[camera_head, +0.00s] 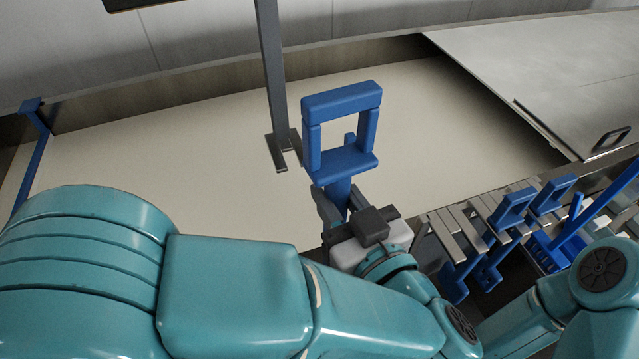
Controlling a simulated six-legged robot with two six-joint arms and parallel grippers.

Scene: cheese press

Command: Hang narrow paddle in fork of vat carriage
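My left gripper (341,198) is shut on the shaft of a blue paddle (342,98), just below its rectangular loop handle. The handle points up, tilted slightly, and the paddle's lower part is hidden behind the gripper and arm. A grey post comes down from the top, ending in a two-pronged fork (283,152). In the picture, the fork is just left of the paddle handle; the paddle is not in it, and their depth gap is hard to judge. My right gripper is not in view; only a teal link of my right arm shows at the lower right.
A vat (215,128) with a pale, flat surface lies beneath. A metal lid or sheet (560,70) covers its right end. A slotted rack (462,228) at the right holds blue tools (514,208), near a blue basket (545,250). Another blue tool (38,150) stands at the far left.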

